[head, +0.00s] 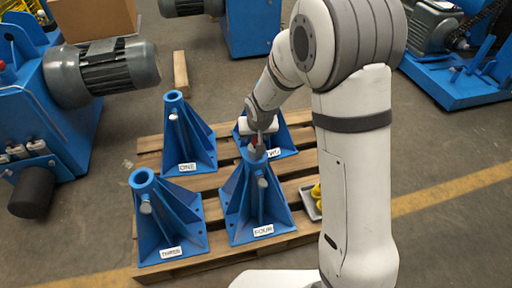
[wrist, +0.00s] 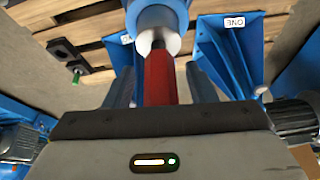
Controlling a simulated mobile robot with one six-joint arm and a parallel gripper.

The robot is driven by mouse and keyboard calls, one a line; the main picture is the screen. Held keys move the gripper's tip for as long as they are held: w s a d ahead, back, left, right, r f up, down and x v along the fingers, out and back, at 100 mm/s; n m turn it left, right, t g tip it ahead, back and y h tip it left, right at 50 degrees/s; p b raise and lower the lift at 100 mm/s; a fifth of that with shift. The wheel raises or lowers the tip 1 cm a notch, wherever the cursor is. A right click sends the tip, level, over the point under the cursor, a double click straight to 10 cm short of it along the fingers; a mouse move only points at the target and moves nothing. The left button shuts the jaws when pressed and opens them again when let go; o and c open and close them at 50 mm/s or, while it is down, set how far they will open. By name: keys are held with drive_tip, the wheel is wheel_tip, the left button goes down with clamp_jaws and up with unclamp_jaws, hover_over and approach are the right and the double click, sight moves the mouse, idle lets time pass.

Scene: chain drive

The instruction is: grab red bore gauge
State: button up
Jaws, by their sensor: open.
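The red bore gauge (wrist: 160,80) shows as a red handle in the wrist view, with a pale silver part at its far end against a blue tube. In the head view only a bit of red (head: 254,141) shows at the top of the blue stand labelled FOUR (head: 255,200). My gripper (head: 258,147) is at that stand's top. In the wrist view my gripper (wrist: 161,90) is open, with one finger on each side of the red handle and gaps visible. How deep the gauge sits in the tube is hidden.
Blue stands ONE (head: 187,140), TWO (head: 280,135) and THREE (head: 165,220) share the wooden pallet (head: 222,180). A grey tray (head: 307,205) with yellow items is partly hidden by my arm. Blue machines stand left and behind. A black block (wrist: 68,52) shows in the wrist view.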

drive_tip(key=shift+c, duration=0.4)
clamp_jaws()
idle(0.9)
